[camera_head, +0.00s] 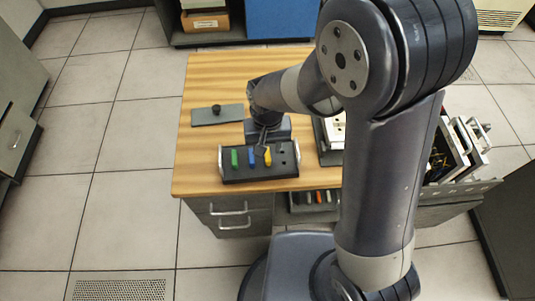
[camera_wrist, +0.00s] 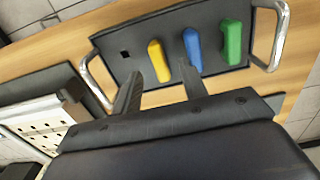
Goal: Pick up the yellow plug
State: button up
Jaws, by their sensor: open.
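The yellow plug (camera_head: 267,156) stands in a black panel (camera_head: 230,177) near the table's front edge, right of the blue plug (camera_head: 251,157). In the wrist view the yellow plug (camera_wrist: 157,62) is upright between an empty square hole (camera_wrist: 124,54) and the blue plug (camera_wrist: 192,47). My gripper (camera_wrist: 161,72) is open, its two fingers on either side of the yellow plug's lower end in the picture. Nothing is held. The right finger's tip is close to the blue plug; whether they touch I cannot tell. In the head view my gripper (camera_head: 264,140) is just behind the panel.
A green plug (camera_wrist: 232,42) stands beside the blue one. The panel has metal handles (camera_wrist: 277,35) at both ends. A grey plate with a black knob (camera_head: 217,114) lies behind left on the wooden table (camera_head: 200,75). A tray with white cards (camera_wrist: 30,120) lies beside the panel.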

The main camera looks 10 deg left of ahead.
aim_at(267, 158)
jog(key=shift+f, duration=1.25)
jog(key=shift+c, duration=0.2)
grip_shut()
